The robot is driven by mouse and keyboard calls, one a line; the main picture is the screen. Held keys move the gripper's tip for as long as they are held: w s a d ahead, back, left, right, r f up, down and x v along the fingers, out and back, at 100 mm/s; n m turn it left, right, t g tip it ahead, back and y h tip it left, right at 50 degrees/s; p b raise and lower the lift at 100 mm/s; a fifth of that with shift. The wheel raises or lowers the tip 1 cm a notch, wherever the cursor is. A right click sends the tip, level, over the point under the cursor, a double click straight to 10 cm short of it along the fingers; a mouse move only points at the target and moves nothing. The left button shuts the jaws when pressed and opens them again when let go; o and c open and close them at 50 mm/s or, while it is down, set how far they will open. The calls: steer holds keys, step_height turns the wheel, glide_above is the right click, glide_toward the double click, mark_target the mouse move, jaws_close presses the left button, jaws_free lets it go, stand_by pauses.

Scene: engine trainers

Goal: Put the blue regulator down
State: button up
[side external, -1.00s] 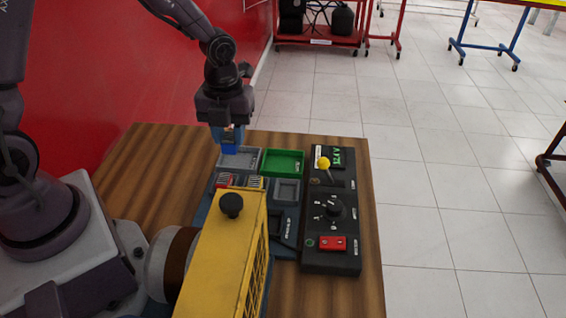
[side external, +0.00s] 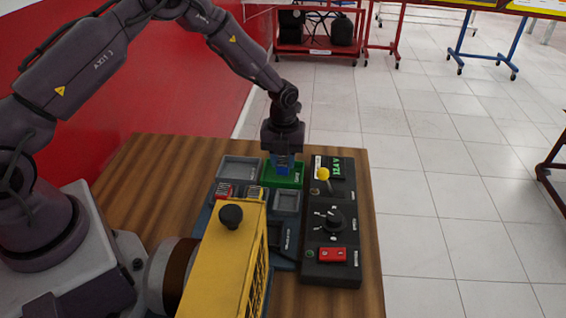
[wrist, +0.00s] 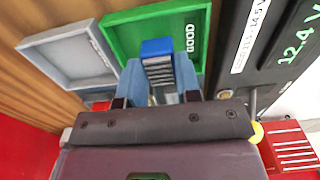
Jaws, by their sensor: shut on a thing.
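The blue regulator (wrist: 157,52) is a small block with a blue end and a grey ribbed face. It is between the fingers of my gripper (wrist: 155,90), which is shut on it. In the side view my gripper (side external: 283,162) points down over the green tray (side external: 296,182), with the regulator (side external: 282,168) at its tip. In the wrist view the green tray (wrist: 120,38), marked GOOD, lies beneath and beyond the regulator. I cannot tell whether the regulator touches the tray floor.
A grey tray (side external: 238,160) sits left of the green one and looks empty. A black control panel (side external: 318,268) with a yellow-knobbed lever (side external: 323,174) and a 12.4 V display stands close on the right. A yellow engine housing (side external: 222,262) is in front. Bare table lies left.

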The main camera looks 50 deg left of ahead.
steer(key=shift+f, duration=0.8)
steer(key=shift+f, duration=0.15)
steer(key=o, duration=1)
